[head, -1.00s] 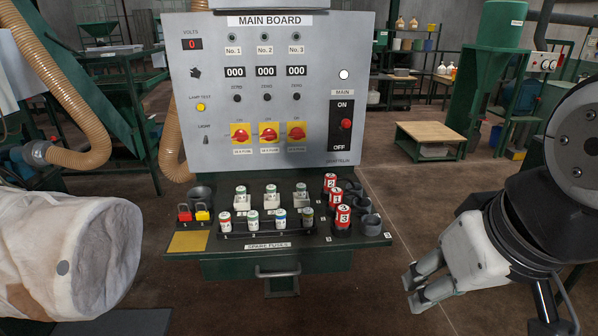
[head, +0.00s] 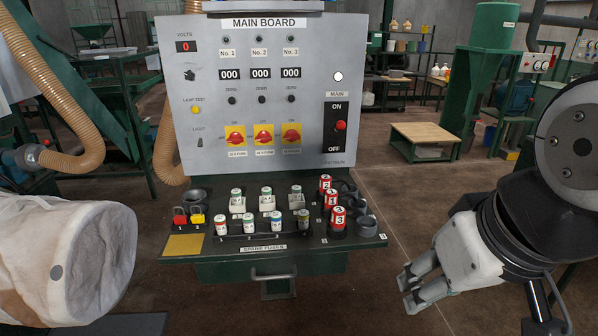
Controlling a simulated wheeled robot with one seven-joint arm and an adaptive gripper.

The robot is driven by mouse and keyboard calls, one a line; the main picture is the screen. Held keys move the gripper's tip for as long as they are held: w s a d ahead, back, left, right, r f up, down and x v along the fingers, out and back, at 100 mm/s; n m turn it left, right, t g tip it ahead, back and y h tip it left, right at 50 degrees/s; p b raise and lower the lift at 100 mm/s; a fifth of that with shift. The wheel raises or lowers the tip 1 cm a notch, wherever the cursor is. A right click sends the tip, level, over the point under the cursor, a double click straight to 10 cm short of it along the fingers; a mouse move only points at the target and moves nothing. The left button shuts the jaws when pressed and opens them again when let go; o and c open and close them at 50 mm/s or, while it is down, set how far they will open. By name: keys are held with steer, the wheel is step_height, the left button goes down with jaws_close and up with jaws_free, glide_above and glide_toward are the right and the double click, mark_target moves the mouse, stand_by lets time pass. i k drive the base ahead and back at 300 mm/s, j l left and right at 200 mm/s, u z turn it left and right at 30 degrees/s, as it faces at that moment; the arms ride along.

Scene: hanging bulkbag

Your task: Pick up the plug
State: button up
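No single plug can be told for certain. Several red cylinders with white number labels, which may be plugs, stand upright at the right of the panel's shelf; one marked 3 (head: 336,219) is nearest, and one marked 2 (head: 325,186) is farthest back. Empty dark round sockets (head: 367,226) sit beside them. My gripper (head: 407,291) is at the lower right, right of the shelf and apart from it. Its two fingers point left with a gap between them and hold nothing.
The main board (head: 268,110) stands upright behind the shelf (head: 352,240). White fuses (head: 221,224) and red and yellow padlocks (head: 180,217) are on the shelf. A bulk bag (head: 85,255) hangs at the left. Open floor lies right of the shelf, before a low wooden table (head: 424,132).

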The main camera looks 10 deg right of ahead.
mark_target(331, 196)
steer(key=i, duration=1.15)
